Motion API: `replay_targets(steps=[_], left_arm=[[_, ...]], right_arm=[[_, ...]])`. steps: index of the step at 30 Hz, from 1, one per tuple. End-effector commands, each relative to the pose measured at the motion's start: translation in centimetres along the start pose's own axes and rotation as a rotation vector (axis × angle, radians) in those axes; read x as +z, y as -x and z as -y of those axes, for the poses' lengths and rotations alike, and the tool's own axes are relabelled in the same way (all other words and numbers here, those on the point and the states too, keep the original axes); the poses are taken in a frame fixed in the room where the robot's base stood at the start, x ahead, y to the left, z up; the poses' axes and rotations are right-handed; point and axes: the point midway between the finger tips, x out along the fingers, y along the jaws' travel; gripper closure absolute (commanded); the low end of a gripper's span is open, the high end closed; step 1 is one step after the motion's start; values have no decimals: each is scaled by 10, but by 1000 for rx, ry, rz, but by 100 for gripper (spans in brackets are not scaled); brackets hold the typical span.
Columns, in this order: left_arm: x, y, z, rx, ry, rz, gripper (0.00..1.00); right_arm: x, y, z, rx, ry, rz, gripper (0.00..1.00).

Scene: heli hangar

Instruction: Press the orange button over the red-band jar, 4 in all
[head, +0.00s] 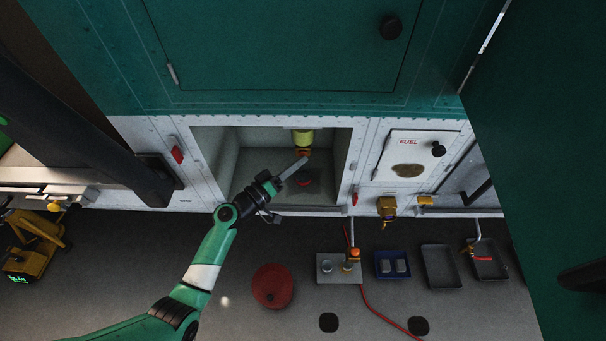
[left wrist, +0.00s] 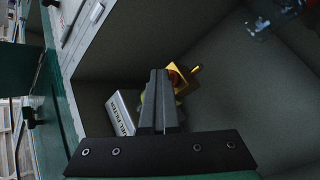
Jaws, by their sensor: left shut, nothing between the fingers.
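My left gripper (head: 301,160) reaches into the open bay in the helicopter's side, its fingers closed and empty. Its tips are at or very near an orange part (head: 303,152) under a yellow-green cylinder (head: 303,137); contact cannot be told. A small red patch (head: 306,181) lies below on the bay floor, possibly the red-band jar. In the left wrist view, my closed fingers (left wrist: 159,75) partly hide a gold block with an orange face (left wrist: 175,78). A clear glass-like jar (left wrist: 258,27) shows at upper right. My right gripper is out of view.
A silver lettered box (left wrist: 121,115) stands beside the fingers. The bay wall (head: 227,155) is close on the left. On the floor are a red round container (head: 272,286), a grey plate (head: 327,277) with an orange-topped fitting, a blue tray (head: 392,275) and dark trays (head: 440,268).

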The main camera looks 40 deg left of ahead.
Motion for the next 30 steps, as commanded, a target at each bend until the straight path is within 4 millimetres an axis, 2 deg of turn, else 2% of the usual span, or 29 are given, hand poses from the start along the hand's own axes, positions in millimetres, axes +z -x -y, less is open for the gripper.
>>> replay_targets(steps=[12, 24, 30], left_arm=[[2, 5, -5, 0, -1, -3, 100], [26, 36, -27, 0, 2, -1, 100], [32, 45, -34, 1, 0, -1, 100]], right_arm=[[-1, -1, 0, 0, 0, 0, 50], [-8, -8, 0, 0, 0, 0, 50], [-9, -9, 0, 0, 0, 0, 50]])
